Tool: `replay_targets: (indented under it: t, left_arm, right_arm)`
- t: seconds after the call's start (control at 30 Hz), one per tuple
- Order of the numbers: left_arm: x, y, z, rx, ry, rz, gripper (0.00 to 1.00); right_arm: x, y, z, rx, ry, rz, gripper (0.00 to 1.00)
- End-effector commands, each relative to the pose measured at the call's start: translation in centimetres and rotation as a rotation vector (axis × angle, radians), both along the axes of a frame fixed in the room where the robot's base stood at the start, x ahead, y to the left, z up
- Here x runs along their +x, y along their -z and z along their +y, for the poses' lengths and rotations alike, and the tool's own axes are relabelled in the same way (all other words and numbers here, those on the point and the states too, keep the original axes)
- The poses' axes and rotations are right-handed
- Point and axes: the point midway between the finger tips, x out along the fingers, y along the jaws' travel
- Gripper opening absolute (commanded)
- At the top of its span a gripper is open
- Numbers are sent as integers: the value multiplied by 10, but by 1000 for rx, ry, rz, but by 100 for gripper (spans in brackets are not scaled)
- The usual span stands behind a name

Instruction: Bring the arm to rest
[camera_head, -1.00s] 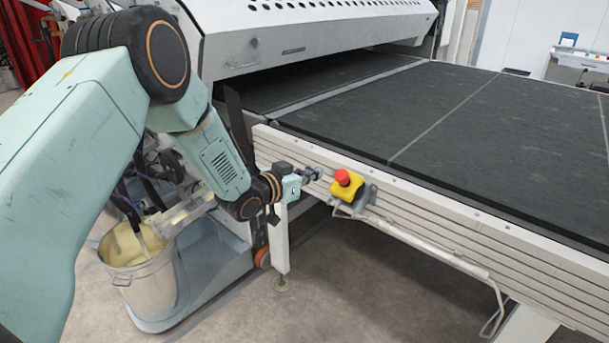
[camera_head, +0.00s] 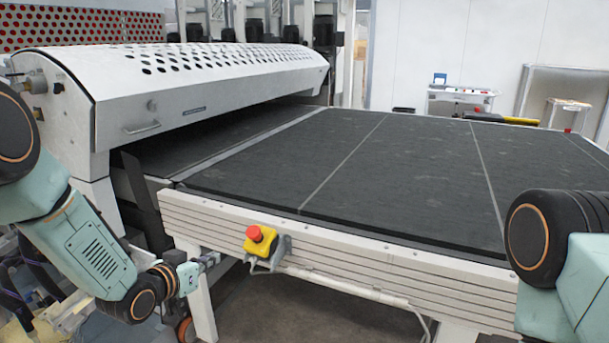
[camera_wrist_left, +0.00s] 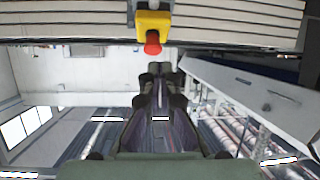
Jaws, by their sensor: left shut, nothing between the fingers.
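My left arm comes in from the left in the head view. Its gripper (camera_head: 213,259) is shut and empty, just left of the emergency stop, with a visible gap between them. The emergency stop is a red button (camera_head: 254,233) on a yellow box (camera_head: 262,249), fixed to the white side rail. In the left wrist view the shut fingers (camera_wrist_left: 161,69) point at the red button (camera_wrist_left: 152,49), apart from it in the picture. Part of my right arm (camera_head: 560,260) shows at the right edge; its gripper is out of view.
The roller coater's white perforated hood (camera_head: 210,85) stands behind the left arm. Its dark conveyor bed (camera_head: 400,170) stretches right. The slatted side rail (camera_head: 370,262) and a conduit below it lie close to the left gripper. Open floor (camera_head: 290,310) shows below the rail.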

Motion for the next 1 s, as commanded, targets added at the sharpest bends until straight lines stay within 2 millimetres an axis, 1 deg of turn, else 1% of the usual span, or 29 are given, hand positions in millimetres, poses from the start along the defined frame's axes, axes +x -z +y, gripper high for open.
replay_targets:
  t: [0.03, 0.07, 0.1, 0.17, 0.2, 0.27, 0.3, 0.37, 0.4, 0.47, 0.5, 0.57, 0.6, 0.67, 0.7, 0.8, 0.9, 1.0]
  left_arm:
    - [-21, 27, -5, -8, -23, 85, 0]
    - [-34, 43, -6, -11, -39, 133, 0]
    - [-52, 63, -9, -12, -58, 200, 0]
    - [-80, 92, -13, -13, -85, 293, 0]
    - [-99, 109, -15, -11, -99, 353, 0]
    - [-130, 135, -18, -7, -123, 447, 0]
    - [-151, 150, -21, -2, -137, 505, 0]
    - [-184, 172, -23, 7, -156, 596, 0]
    - [-207, 185, -25, 15, -168, 655, 0]
    - [-242, 203, -26, 30, -187, 744, 0]
    - [-266, 214, -27, 41, -197, 802, 0]
    - [-303, 228, -28, 61, -213, 890, 0]
    - [-327, 236, -28, 75, -221, 946, 0]
    - [-360, 245, -28, 97, -233, 1021, 0]
    - [-380, 251, -28, 111, -237, 1065, 0]
    - [-420, 261, -28, 143, -235, 1151, 0]
    - [-441, 270, -30, 165, -217, 1194, 0]
    - [-447, 275, -30, 170, -211, 1208, 0]
  right_arm:
    - [0, 3, 0, 0, 0, 0, 0]
    - [0, 4, 0, 0, 0, 0, 0]
    - [0, 7, 0, 0, 0, 0, 0]
    - [0, 10, 0, 0, 0, 0, 0]
    - [0, 13, 0, 0, 0, 0, 0]
    - [0, 17, 0, 0, 0, 0, 0]
    - [0, 19, 0, 0, 0, 0, 0]
    - [0, 23, 0, 0, 0, 0, 0]
    - [0, 26, 0, 0, 0, 0, 0]
    - [0, 31, 0, 0, 0, 0, 0]
    - [0, 34, 0, 0, 0, 0, 0]
    - [0, 39, 0, 0, 0, 0, 0]
    - [0, 42, 0, 0, 0, 0, 0]
    - [0, 47, 0, 0, 0, 0, 0]
    - [0, 50, 0, 0, 0, 0, 0]
    - [0, 57, 0, 0, 0, 0, 0]
    - [0, 63, 0, 0, 0, 0, 0]
    - [0, 65, 0, 0, 0, 0, 0]
